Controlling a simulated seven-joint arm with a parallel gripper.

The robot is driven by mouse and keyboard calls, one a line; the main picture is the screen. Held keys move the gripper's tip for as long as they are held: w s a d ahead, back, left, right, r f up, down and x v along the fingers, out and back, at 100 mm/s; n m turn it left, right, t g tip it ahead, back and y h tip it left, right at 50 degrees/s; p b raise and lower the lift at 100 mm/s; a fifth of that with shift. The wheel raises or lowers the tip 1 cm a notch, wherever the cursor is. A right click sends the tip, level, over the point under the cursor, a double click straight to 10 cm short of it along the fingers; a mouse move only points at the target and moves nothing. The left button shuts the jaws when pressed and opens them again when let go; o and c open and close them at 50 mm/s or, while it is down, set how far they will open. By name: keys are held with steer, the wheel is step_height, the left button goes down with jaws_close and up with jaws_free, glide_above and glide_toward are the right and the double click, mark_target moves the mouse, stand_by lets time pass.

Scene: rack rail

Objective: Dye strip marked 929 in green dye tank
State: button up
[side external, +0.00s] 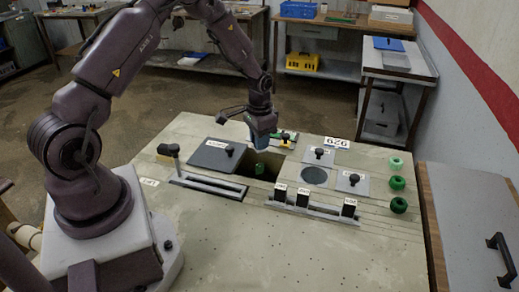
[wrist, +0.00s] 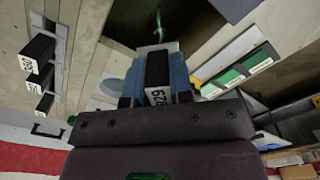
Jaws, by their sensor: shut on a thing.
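My gripper (side external: 262,138) is shut on a black handle (wrist: 157,69) with a white number tag (wrist: 158,97), which appears turned and is hard to read for certain. It hangs over a dark square tank opening (side external: 276,166) in the bench. A green piece (side external: 260,169) shows inside the opening below my gripper, and it also shows in the wrist view (wrist: 158,20); I cannot tell whether it is the held strip's end. A sign reading 929 (side external: 336,143) lies at the bench's back. Three black-handled pieces (side external: 280,192) with white tags stand in the front rail.
Grey lids (side external: 318,156) and a round disc (side external: 314,176) lie to the right. Green rings (side external: 397,183) line the right edge. The bench front (side external: 300,255) is clear.

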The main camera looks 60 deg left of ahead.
mark_target(260, 163)
steer(key=shift+r, duration=3.65)
step_height(260, 163, down, 18)
stand_by(3.2)
